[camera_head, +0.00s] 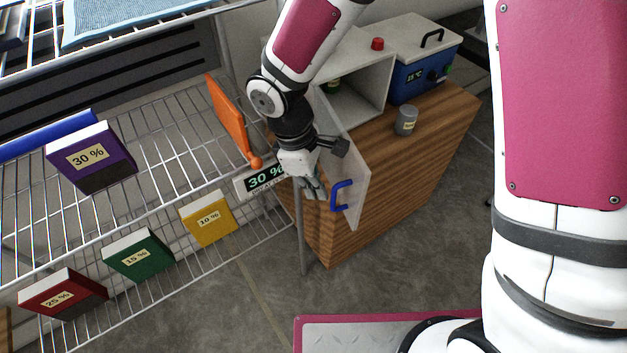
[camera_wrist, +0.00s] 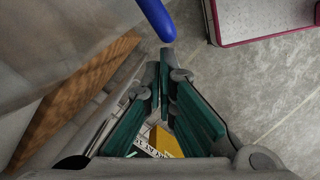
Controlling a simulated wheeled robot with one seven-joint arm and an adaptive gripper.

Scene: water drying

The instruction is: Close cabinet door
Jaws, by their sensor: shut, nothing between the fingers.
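The cabinet (camera_head: 375,75) is a pale open box on the wooden table. Its door (camera_head: 357,183) is a translucent panel standing swung open toward me, with a blue handle (camera_head: 341,194) on its face. In the wrist view the door fills the upper left (camera_wrist: 50,40) and the blue handle (camera_wrist: 155,18) is at the top. My gripper (camera_head: 318,194) is shut and empty. It is close to the door's left side, just left of the handle; I cannot tell whether it touches the door. Part of the cabinet's front is hidden behind my arm and the door.
A wire rack (camera_head: 165,125) stands at left, near my gripper, holding several colored boxes, an orange paddle-like piece (camera_head: 232,118) and a "30 %" sign (camera_head: 264,178). A grey jar (camera_head: 405,120) and a blue device (camera_head: 420,75) stand on the wooden table (camera_head: 400,165). Floor is free in front.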

